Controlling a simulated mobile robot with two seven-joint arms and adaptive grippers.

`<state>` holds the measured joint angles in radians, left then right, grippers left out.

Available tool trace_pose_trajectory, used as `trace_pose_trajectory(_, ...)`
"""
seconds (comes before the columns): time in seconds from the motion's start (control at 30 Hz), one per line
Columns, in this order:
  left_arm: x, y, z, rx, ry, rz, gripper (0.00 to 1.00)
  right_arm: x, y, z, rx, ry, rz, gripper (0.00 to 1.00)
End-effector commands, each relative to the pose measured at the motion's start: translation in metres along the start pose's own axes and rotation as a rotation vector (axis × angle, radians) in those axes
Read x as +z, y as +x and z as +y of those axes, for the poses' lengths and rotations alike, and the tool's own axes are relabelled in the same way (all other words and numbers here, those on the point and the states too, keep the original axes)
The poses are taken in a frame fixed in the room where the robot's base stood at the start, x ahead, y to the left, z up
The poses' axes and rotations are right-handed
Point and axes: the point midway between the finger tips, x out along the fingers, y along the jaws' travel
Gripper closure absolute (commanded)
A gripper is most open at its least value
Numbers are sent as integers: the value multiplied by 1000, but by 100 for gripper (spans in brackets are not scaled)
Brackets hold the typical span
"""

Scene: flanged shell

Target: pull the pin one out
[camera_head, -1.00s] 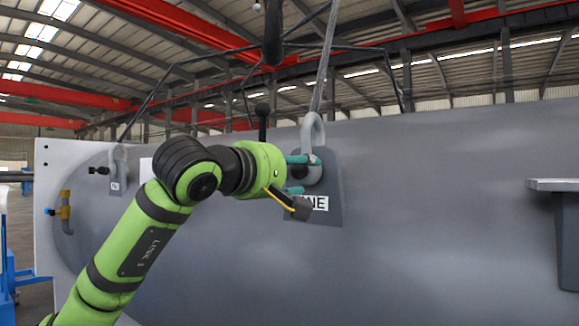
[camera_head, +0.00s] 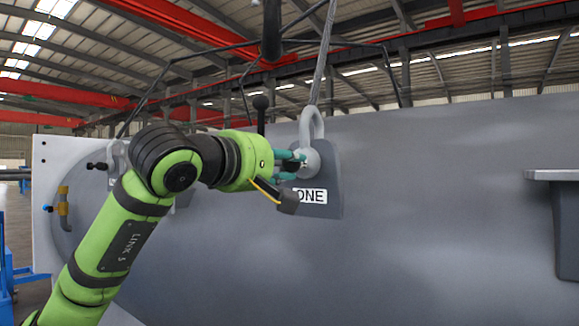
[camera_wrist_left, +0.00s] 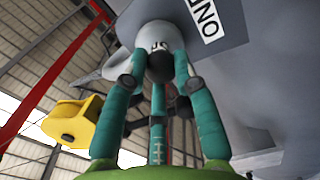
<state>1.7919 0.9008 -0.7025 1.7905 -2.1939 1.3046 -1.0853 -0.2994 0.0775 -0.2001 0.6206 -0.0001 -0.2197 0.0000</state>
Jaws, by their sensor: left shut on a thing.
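The dark head of pin one (camera_head: 291,167) sits between the teal fingertips of my left gripper (camera_head: 290,164). In the left wrist view the dark pin end (camera_wrist_left: 160,66) shows between the fingers of that gripper (camera_wrist_left: 155,75), which are shut on it. The grey shackle (camera_head: 313,125) stands upright just right of the fingertips, on the grey lug plate (camera_head: 326,175) labelled ONE. Its rounded eye (camera_wrist_left: 160,35) also shows in the wrist view. The pin's shaft is hidden, so I cannot tell how far it sits in the shackle. My right gripper is not in view.
A sling rope (camera_head: 323,60) rises from the shackle. The large grey shell (camera_head: 430,220) fills the background. A second shackle pin (camera_head: 97,166) is at the far left. A ledge bracket (camera_head: 552,175) juts out at the right; the space between is clear.

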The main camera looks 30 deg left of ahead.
Motion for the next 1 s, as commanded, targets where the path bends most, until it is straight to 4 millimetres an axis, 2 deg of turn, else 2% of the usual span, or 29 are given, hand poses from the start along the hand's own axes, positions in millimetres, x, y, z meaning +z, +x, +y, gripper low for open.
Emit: trace_pose_trajectory(1.0, 0, -52, 0, 2, -1, 0, 100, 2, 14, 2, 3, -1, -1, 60)
